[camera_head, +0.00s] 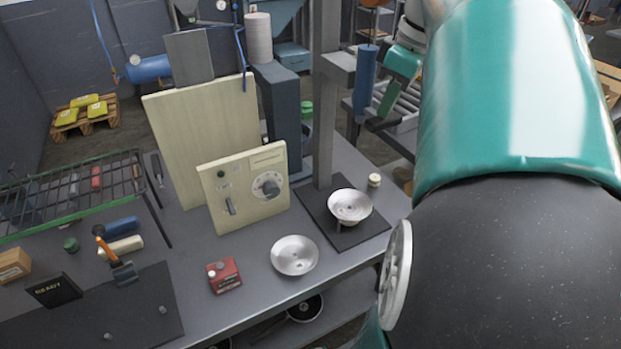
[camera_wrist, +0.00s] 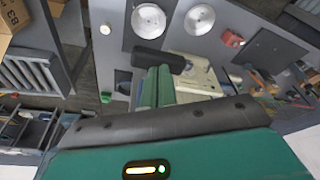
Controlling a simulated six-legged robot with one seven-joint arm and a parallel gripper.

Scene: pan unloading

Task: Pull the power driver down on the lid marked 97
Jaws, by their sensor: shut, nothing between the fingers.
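A blue upright cylinder (camera_head: 365,78), which looks like the power driver, hangs beside the arm of a grey post (camera_head: 325,110). My gripper (camera_head: 388,96) is shut and empty just right of the cylinder; I cannot tell whether they touch. Its green fingers also show in the wrist view (camera_wrist: 158,88), by a dark bar that I cannot identify. A round silver dish-shaped lid (camera_head: 350,205) sits on the black plate (camera_head: 347,238) at the post's foot. A second silver dish (camera_head: 295,255) lies on the bench to its left. No mark 97 is readable.
A cream control panel (camera_head: 245,188) with a dial stands behind the dishes. A red box (camera_head: 224,275) lies left of them. A wire rack (camera_head: 75,190) is at the left. A small cream-topped pot (camera_head: 374,180) stands by the plate. My arm hides the right side.

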